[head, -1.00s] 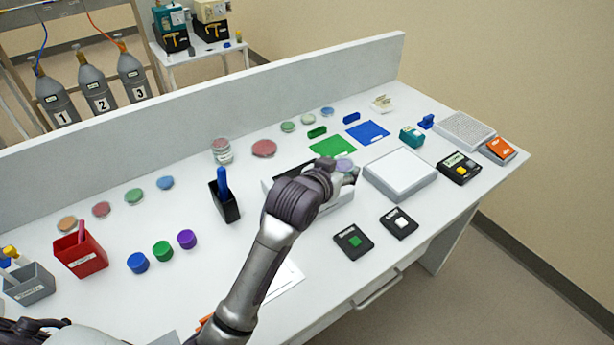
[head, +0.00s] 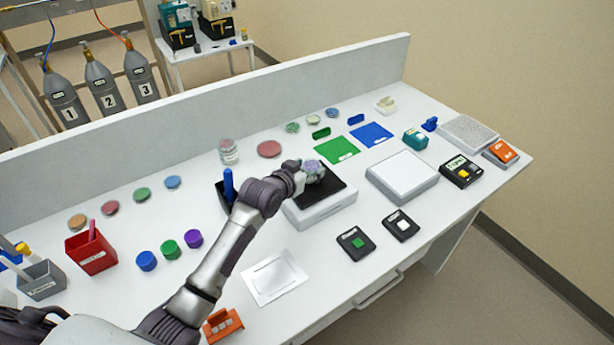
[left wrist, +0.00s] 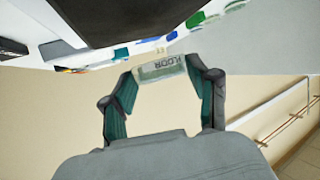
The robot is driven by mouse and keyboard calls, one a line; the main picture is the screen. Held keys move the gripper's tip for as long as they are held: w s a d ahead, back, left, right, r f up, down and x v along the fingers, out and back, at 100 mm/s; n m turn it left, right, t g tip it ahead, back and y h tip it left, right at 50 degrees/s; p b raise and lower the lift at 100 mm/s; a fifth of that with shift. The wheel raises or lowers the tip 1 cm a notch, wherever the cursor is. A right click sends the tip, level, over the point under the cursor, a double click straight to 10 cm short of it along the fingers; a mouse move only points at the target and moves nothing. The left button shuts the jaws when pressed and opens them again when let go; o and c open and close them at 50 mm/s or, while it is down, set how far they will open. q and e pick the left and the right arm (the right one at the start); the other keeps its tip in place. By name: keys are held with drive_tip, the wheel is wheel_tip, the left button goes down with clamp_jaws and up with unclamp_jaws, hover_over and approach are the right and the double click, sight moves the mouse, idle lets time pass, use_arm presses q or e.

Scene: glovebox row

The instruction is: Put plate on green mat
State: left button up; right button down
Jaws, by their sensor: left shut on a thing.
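A small round plate with lilac contents (head: 313,166) is in my left gripper (head: 310,176), above the black-topped device (head: 322,214). In the left wrist view the left gripper (left wrist: 160,85) is shut on the plate (left wrist: 160,68), seen edge-on with a printed label between the fingers. The green mat (head: 338,149) lies flat beyond and to the right of the gripper, with nothing on it. The plate is apart from the mat. My right gripper is not in view.
A blue mat (head: 371,135) lies right of the green one. Small dishes (head: 292,127) and a green block (head: 321,133) are behind it. A red dish (head: 269,149) is to the left. A white-topped box (head: 402,176) stands to the right.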

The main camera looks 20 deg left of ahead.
sight(307, 186)
use_arm(q)
wheel_tip(307, 186, down, 3)
drive_tip(key=shift+r+p, duration=0.15)
drive_tip(key=shift+p, duration=0.7)
drive_tip(key=shift+f, duration=0.5)
drive_tip(key=shift+f, duration=0.15)
drive_tip(key=o, duration=1.2)
drive_tip(key=shift+o, duration=0.2)
